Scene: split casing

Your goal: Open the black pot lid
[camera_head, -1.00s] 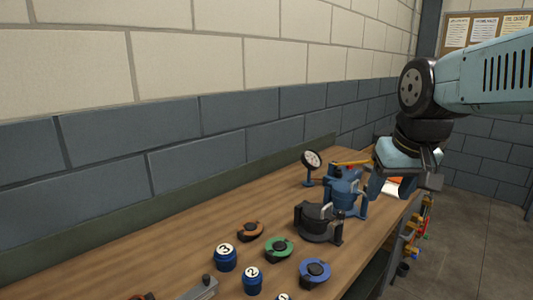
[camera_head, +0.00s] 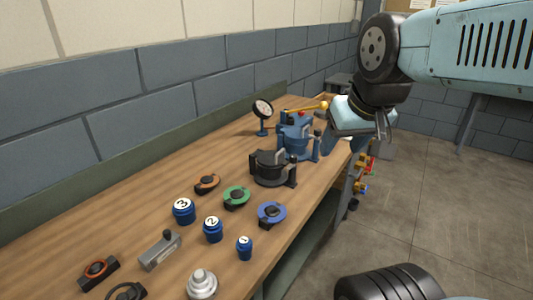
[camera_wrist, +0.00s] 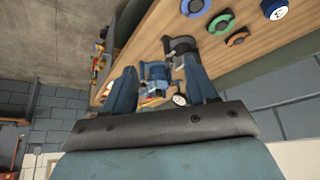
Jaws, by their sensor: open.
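The black pot (camera_head: 271,167) stands on the workbench, with its dark lid on top and small side brackets. It appears closed. In the wrist view the black pot (camera_wrist: 182,46) shows near the tip of the right-hand finger, apart from it as far as I can tell.
The blue fixture (camera_head: 299,140) with a yellow-handled lever stands just behind the pot. A dial gauge (camera_head: 262,110) is at its left. Orange, green and blue (camera_head: 271,213) round parts and numbered blue jars (camera_head: 213,229) lie in front. Bare bench (camera_head: 120,195) runs along the wall.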

